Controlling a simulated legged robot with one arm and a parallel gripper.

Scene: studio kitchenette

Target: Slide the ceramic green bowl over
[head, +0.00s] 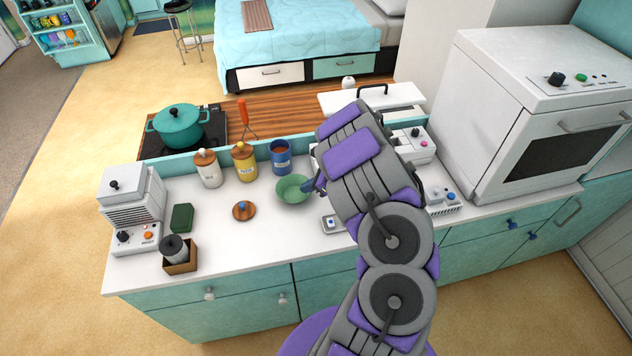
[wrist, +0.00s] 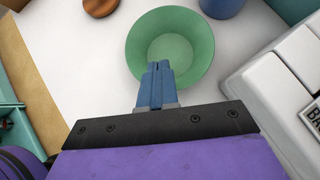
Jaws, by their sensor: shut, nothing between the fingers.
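The green bowl (head: 292,190) sits upright on the white counter, right of a round wooden lid and in front of the blue canister. In the wrist view the green bowl (wrist: 190,30) lies just ahead of my gripper. My gripper (wrist: 158,66) is shut and empty, its blue fingertips overlapping the near side of the bowl in the picture. In the head view my gripper (head: 316,186) is at the bowl's right edge, partly hidden by my arm. I cannot tell whether the fingers touch the bowl.
A wooden lid (head: 244,211) lies left of the bowl on the counter (head: 265,240). White (head: 207,168), yellow (head: 244,161) and blue (head: 281,157) canisters stand behind. A white appliance (wrist: 285,80) is close on the right in the wrist view. Counter in front of the bowl is clear.

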